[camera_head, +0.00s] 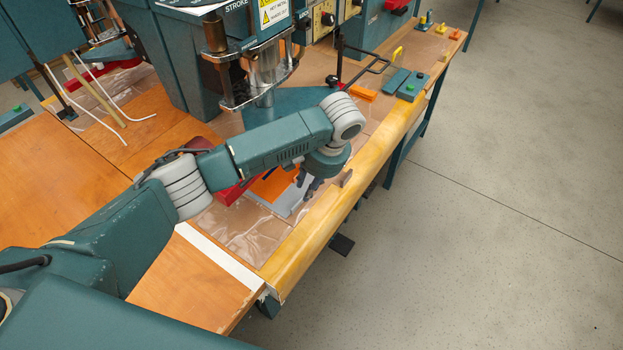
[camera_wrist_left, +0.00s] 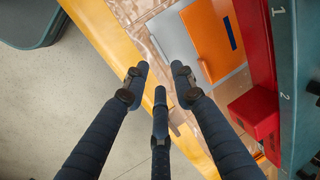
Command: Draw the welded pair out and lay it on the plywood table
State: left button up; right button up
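An orange sheet (camera_head: 274,186) lies over a light grey sheet (camera_head: 292,203) beside the red bar of the machine, partly hidden by my left arm. In the left wrist view the orange sheet (camera_wrist_left: 207,38) has a dark blue strip, and the grey sheet (camera_wrist_left: 175,42) shows along its edges. My left gripper (camera_head: 310,186) points down by the sheets, near the bench's front edge. In the wrist view its three fingers (camera_wrist_left: 160,77) are spread and empty. I cannot tell whether the sheets are joined. The wooden tabletop (camera_head: 60,185) at left looks like the plywood table. My right gripper is out of view.
The red bar (camera_wrist_left: 256,60) and a red block (camera_wrist_left: 254,113) stand close beside the sheets. The welding press (camera_head: 265,65) rises behind my arm. A yellow padded-looking edge (camera_head: 300,260) runs along the bench front. White cords (camera_head: 105,108) lie at the tabletop's back; its nearer part is clear.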

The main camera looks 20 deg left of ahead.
aim_at(301, 204)
pick_arm(q)
jog(key=x, duration=0.8)
jog(key=shift+p, duration=0.35)
